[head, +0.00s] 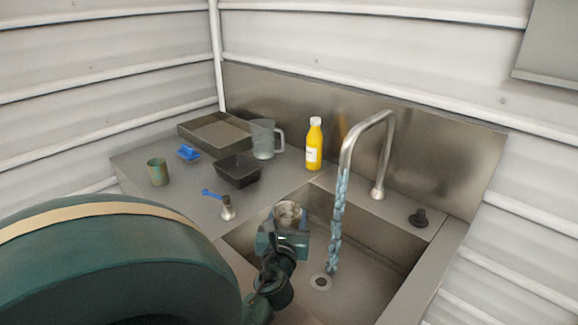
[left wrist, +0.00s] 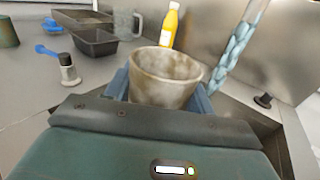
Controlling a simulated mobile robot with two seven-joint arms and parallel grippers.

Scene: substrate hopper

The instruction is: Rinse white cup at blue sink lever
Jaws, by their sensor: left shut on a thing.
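My left gripper (head: 283,240) is shut on the white cup (head: 289,214), which has brownish stains and sits between the fingers above the basin of the sink (head: 385,239). In the left wrist view the cup (left wrist: 165,79) is upright with its open rim up. The blue sink lever (head: 211,194) sticks out from a small metal post on the counter, left of the basin. Water (head: 337,220) runs from the curved metal faucet (head: 365,127) down near the drain. The cup is left of the stream and apart from it. My right gripper is not in view.
A yellow bottle (head: 314,145), a clear jug (head: 265,139), a black tray (head: 238,171) and a larger grey tray (head: 215,131) stand at the back. A greenish cup (head: 157,172) and a blue brush-like item (head: 188,153) are at left. A black knob (head: 418,218) is right of the faucet.

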